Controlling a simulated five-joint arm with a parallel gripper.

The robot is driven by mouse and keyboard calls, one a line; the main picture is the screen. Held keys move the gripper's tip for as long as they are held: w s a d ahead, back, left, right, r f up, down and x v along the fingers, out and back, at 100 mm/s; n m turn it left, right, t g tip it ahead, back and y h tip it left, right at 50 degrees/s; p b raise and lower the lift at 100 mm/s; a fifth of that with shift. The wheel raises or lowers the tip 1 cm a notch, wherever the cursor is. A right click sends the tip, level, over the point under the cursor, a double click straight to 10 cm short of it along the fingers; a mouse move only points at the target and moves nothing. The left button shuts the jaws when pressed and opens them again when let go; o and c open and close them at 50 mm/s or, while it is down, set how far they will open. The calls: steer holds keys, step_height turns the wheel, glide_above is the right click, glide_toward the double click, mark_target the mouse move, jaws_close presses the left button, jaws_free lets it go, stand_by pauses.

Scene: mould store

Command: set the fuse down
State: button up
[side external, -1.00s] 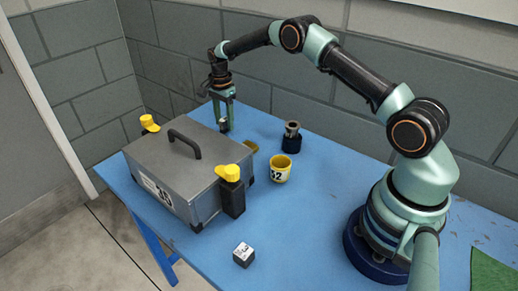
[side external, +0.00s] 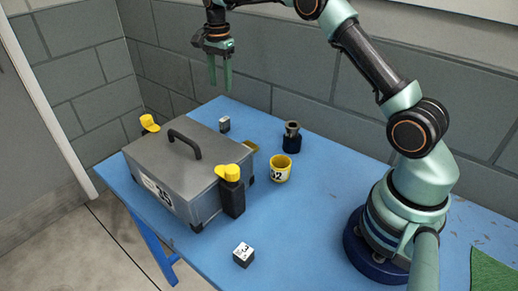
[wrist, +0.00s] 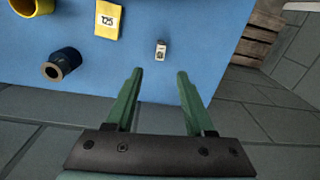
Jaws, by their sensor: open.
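The fuse (side external: 224,124), a small grey and dark piece, stands on the blue table (side external: 325,235) behind the grey lidded box. It also shows in the wrist view (wrist: 161,50), alone on the blue surface near the table edge. My gripper (side external: 220,88) is raised well above the table, with its green fingers pointing down. The fingers are apart with nothing between them. In the wrist view my gripper (wrist: 155,72) is open, and the fuse lies beyond the fingertips, apart from them.
The grey box (side external: 185,172) has a black handle and yellow-topped posts. A dark cylinder (side external: 292,137), a yellow cup (side external: 280,169) and a small dark cube (side external: 243,254) stand on the table. A yellow labelled piece (wrist: 108,19) lies near the fuse. Grey walls stand behind.

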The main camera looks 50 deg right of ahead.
steer(key=s+a+r+n+t, duration=0.3)
steer(key=s+a+r+n, duration=0.2)
steer(key=s+r+n, duration=0.5)
steer(key=s+a+n+t, duration=0.1)
steer(key=s+a+n, duration=0.1)
steer(key=s, duration=0.6)
steer(key=s+a+f+n+t, duration=0.1)
steer(key=s+a+n, duration=0.1)
steer(key=s+n, duration=0.3)
steer(key=s, duration=0.4)
